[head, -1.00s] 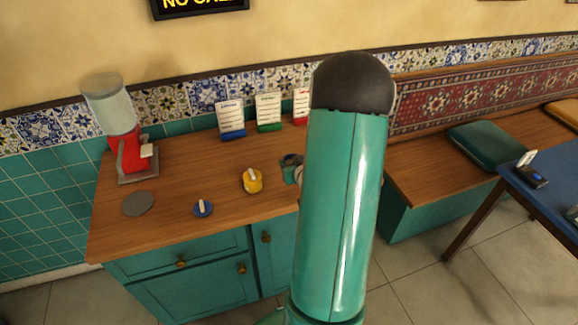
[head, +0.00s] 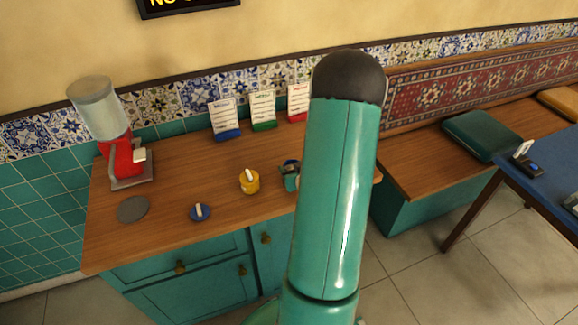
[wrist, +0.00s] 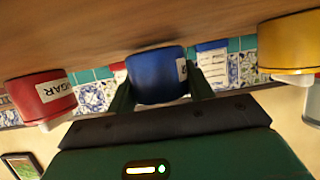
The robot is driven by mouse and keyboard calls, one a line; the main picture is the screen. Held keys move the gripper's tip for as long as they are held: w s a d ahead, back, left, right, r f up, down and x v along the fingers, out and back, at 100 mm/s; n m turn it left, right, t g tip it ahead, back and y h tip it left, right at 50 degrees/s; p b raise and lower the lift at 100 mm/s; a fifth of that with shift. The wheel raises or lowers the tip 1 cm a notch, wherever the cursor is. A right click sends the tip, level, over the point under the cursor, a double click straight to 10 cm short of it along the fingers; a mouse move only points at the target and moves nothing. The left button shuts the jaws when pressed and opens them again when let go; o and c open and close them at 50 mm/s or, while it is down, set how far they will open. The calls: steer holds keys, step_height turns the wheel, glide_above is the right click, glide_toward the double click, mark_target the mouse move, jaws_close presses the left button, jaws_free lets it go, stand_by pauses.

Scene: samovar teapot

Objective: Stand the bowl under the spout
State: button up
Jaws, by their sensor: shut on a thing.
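A blue bowl-like pot (wrist: 157,76) with a white label sits between the two fingers of my gripper (wrist: 160,98) in the wrist view. My gripper is shut on it; that view is roughly upside down. In the head view my gripper (head: 290,174) shows beside my arm, over the counter's right part, and my arm hides most of it. A red dispenser (head: 119,158) with a clear grey top stands at the counter's left end. Its pale spout part (head: 139,155) sticks out to the right above a grey base (head: 133,183).
A yellow pot (head: 249,183) also shows in the wrist view (wrist: 289,42), opposite a red SUGAR pot (wrist: 42,97). A blue lid-like piece (head: 200,213) and grey disc (head: 132,209) lie on the counter (head: 172,185). Several cards stand behind. Bare wood separates these from the dispenser.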

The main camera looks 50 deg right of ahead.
steer(key=shift+w+f, duration=0.2)
steer(key=shift+w, duration=0.2)
steer(key=shift+s, duration=0.3)
steer(key=shift+w+f, duration=0.1)
steer(key=shift+f, duration=0.05)
steer(key=o, duration=1.1)
steer(key=shift+c, duration=0.2)
steer(key=shift+o, duration=0.6)
